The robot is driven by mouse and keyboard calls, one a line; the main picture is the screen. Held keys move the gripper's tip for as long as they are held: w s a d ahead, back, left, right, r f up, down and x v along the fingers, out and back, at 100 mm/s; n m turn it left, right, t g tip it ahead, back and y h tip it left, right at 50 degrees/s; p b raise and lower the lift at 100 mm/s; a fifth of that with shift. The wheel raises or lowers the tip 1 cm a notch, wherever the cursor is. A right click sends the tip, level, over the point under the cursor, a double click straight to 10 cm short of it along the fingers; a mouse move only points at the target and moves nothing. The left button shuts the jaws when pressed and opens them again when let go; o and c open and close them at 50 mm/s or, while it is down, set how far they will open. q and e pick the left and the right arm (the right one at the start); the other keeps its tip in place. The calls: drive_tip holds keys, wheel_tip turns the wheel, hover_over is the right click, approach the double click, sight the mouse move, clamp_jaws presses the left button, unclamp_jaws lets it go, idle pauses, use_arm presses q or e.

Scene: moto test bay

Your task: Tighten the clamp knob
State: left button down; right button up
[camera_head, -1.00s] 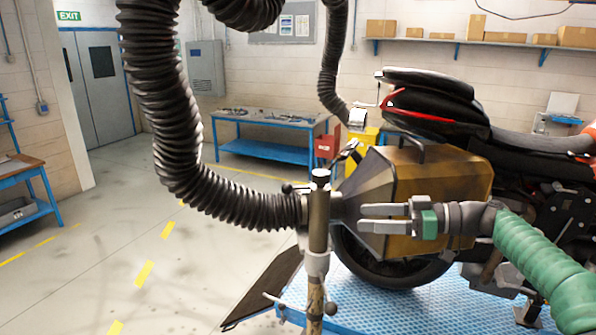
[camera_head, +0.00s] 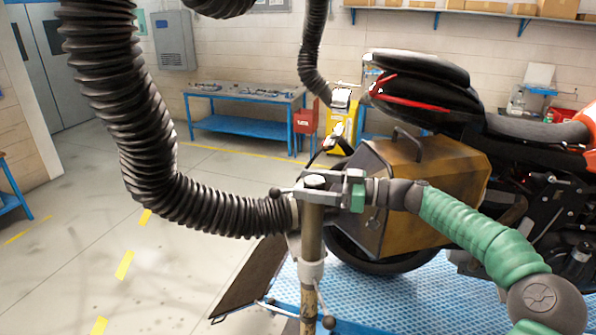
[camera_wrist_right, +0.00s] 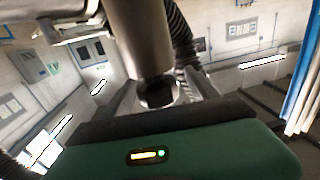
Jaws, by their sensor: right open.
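A metal post (camera_head: 312,235) stands in front of the motorcycle, with a clamp around the hose end at its top. A dark ball knob (camera_head: 275,192) sticks out left of the post top. Another dark knob (camera_head: 328,322) sits low on the post; which is the clamp knob I cannot tell. My right gripper (camera_head: 304,186) is open at the post top, its fingers pointing left. In the wrist view the post (camera_wrist_right: 140,35) ends between the two fingers (camera_wrist_right: 160,98); contact is unclear. My left gripper is not in view.
A black ribbed hose (camera_head: 135,130) hangs at the left and bends to the post. A brown metal box (camera_head: 430,190) and a motorcycle (camera_head: 420,80) stand behind my right arm. A blue workbench (camera_head: 240,125) is at the back.

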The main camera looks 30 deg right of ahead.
drive_tip(key=shift+w+a+f+p, duration=0.15)
drive_tip(key=shift+w+p, duration=0.25)
drive_tip(key=shift+w, duration=0.45)
drive_tip(key=shift+s+a+r, duration=0.2)
drive_tip(key=shift+s, duration=0.05)
drive_tip(key=shift+s+a, duration=0.1)
drive_tip(key=shift+a, duration=0.1)
drive_tip(key=shift+c, duration=0.4)
drive_tip(key=shift+a, duration=0.2)
drive_tip(key=shift+c, duration=1.3)
drive_tip(key=shift+w+a, duration=0.1)
drive_tip(key=shift+w, duration=0.2)
drive_tip(key=shift+c, duration=1.1)
drive_tip(key=shift+w+f, duration=0.15)
drive_tip(key=shift+c, duration=1.3)
drive_tip(key=shift+d, duration=0.2)
drive_tip(key=c, duration=0.6)
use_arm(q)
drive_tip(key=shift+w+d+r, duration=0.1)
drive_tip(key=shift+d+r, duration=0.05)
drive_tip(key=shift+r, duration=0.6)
use_arm(e)
drive_tip(key=shift+o, duration=0.2)
